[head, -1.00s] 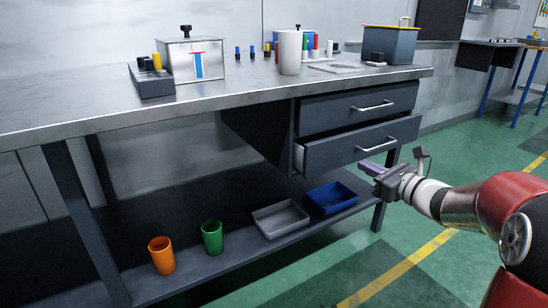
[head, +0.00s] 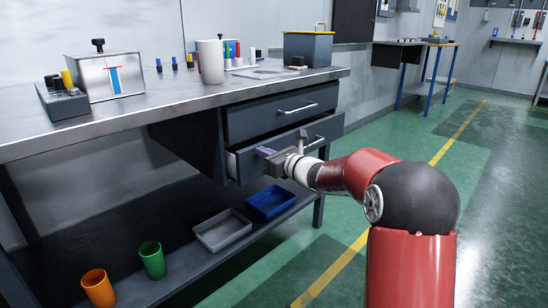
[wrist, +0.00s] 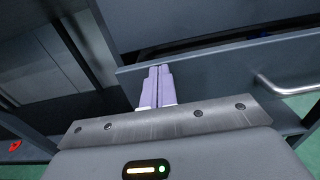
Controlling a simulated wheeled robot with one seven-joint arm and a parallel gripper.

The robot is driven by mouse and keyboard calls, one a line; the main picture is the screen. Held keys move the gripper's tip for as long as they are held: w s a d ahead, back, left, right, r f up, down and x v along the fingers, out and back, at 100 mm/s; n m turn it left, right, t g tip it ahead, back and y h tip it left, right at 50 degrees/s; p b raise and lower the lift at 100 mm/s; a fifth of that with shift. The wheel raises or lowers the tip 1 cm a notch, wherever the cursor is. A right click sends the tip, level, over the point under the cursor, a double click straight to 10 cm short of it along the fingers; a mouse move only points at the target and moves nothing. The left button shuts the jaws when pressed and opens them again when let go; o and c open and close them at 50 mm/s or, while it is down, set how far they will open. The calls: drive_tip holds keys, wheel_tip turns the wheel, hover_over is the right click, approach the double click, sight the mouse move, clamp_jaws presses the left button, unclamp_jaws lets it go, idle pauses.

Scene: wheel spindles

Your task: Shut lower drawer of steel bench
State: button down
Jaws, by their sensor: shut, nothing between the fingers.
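The steel bench (head: 180,103) holds two dark grey drawers under its right end. The upper drawer (head: 282,112) looks shut. The lower drawer (head: 245,163) stands partly open, its front pulled out past the upper one. Its bar handle also shows in the wrist view (wrist: 285,90). My gripper (head: 264,152) is shut and empty, its pale purple fingers at the left part of the lower drawer's front. In the wrist view the fingers (wrist: 158,72) point at the drawer front's top edge; I cannot tell whether they touch it. My wrist hides part of the drawer front.
The lower shelf carries a blue tray (head: 270,202), a grey tray (head: 222,231), a green cup (head: 152,260) and an orange cup (head: 98,288). A white cylinder (head: 210,62) and boxes stand on the benchtop. Green floor to the right is open.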

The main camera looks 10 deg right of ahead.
sight(252, 146)
drive_tip(key=shift+w+a, duration=0.15)
drive_tip(key=shift+w, duration=0.05)
drive_tip(key=x, duration=0.4)
drive_tip(key=shift+w+a+r, duration=0.1)
drive_tip(key=shift+w+a, duration=0.05)
drive_tip(key=shift+w, duration=0.1)
drive_tip(key=shift+r, duration=0.1)
